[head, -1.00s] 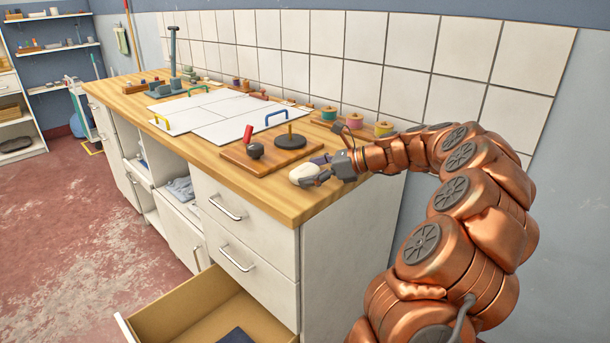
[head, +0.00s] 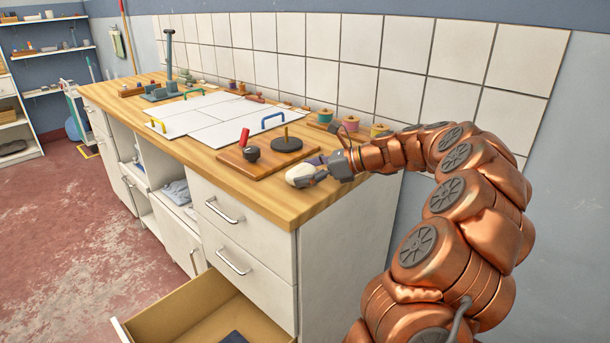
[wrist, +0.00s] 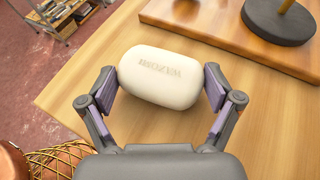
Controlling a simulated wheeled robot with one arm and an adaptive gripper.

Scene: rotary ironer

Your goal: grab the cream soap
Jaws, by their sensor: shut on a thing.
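The cream soap (wrist: 160,77) is a pale rounded bar with stamped lettering on its upper face. In the head view the soap (head: 299,176) is at the near right end of the wooden counter. My gripper (wrist: 160,88) is shut on it, with one finger at each end of the bar. In the head view my gripper (head: 316,172) reaches the soap from the right, low over the counter. I cannot tell whether the bar touches the counter top or is just above it.
A wooden board (head: 240,166) with a black disc (head: 287,144) and a red-handled tool (head: 245,137) lies just beyond the soap. Colored spools (head: 352,124) stand along the tiled wall. An open drawer (head: 190,310) juts out below the counter (head: 265,198).

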